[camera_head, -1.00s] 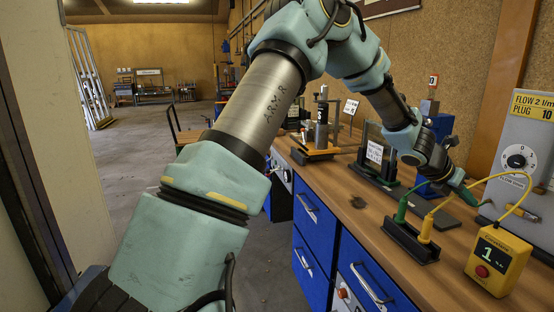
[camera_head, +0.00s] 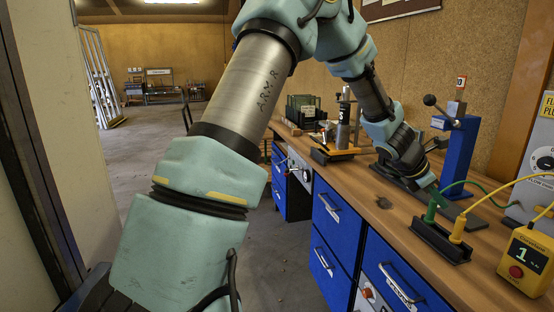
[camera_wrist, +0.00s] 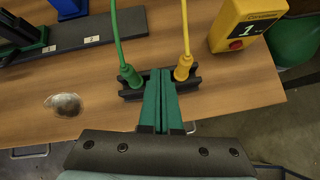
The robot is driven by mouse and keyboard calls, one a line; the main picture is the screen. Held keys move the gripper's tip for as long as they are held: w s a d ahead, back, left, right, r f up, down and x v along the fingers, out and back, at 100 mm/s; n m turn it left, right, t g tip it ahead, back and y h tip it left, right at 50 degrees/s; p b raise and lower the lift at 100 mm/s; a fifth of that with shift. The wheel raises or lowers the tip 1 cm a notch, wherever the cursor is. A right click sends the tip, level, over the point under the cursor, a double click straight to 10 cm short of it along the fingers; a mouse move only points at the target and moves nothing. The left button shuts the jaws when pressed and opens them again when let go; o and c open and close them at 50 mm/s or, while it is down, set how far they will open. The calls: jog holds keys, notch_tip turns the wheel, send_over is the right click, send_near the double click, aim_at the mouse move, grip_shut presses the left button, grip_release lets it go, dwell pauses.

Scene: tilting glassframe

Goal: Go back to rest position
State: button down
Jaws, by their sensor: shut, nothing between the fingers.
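My gripper (camera_head: 430,184) is over the workbench (camera_head: 385,203), at the far end of my outstretched, bent arm. The wrist view shows its two green fingers (camera_wrist: 160,78) pressed together with nothing between them. They appear over the black holder (camera_wrist: 133,94), between the green plug (camera_wrist: 130,75) and the yellow plug (camera_wrist: 183,68). Both plugs stand upright in the holder with their cables attached. I cannot tell how high the fingers are above the holder.
A yellow meter reading 1 (camera_head: 525,255) stands at the bench's right. A blue lever press (camera_head: 460,150) stands behind my gripper. Open floor (camera_head: 145,160) lies to the left.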

jog(key=w+a+m+y, duration=0.25)
jog(key=a+m, duration=0.35)
jog(key=a, duration=0.9)
jog(key=s+a+m+y, duration=0.2)
jog(key=s+a+m, duration=0.1)
jog(key=a, duration=0.8)
jog(key=s+a+f+m+y, duration=0.1)
jog(key=s+a+m, duration=0.3)
jog(key=a, duration=0.6)
jog(key=s+a+m+y, duration=0.3)
jog(key=a+m, duration=0.2)
jog(key=a, duration=0.6)
jog(key=shift+s+a+f+m+t, duration=0.3)
jog(key=shift+s, duration=0.1)
